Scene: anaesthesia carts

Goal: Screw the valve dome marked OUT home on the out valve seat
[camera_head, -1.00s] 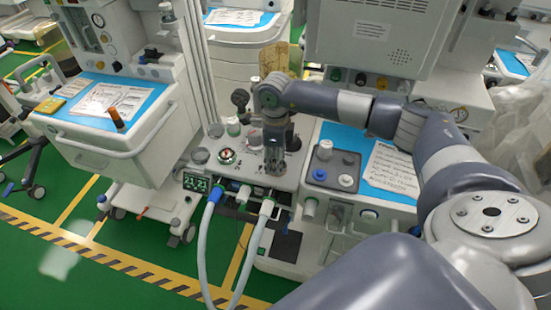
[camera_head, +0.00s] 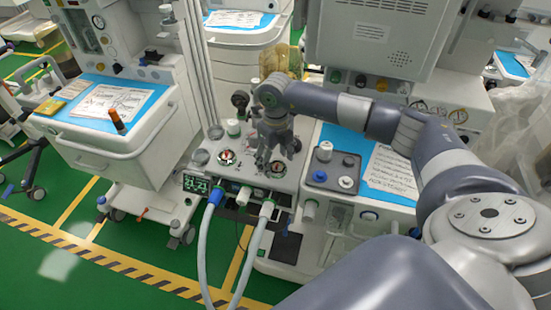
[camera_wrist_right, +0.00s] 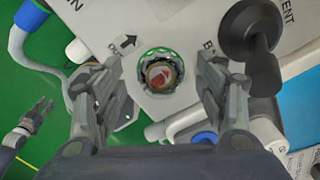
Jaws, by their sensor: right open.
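The round out valve seat (camera_head: 277,169) is on the front right of the white machine top. In the right wrist view a green ring (camera_wrist_right: 147,54) stands there with a red and brown disc (camera_wrist_right: 160,75) inside it. A clear dome seems to cover the disc; I cannot read OUT or tell how tightly it sits. My right gripper (camera_head: 270,160) is open above it; in the wrist view its fingers (camera_wrist_right: 161,64) are on either side, apart from the ring. A second round valve (camera_head: 226,157) is to the left. My left gripper (camera_wrist_right: 38,116) shows at the wrist view's left edge.
A black knobbed part (camera_wrist_right: 250,38) stands close to the right finger in the wrist view. Grey hoses (camera_head: 205,240) leave the machine front. A dark tray (camera_head: 334,168) with several small parts is on the right. A white cap (camera_head: 233,127) stands behind the valves.

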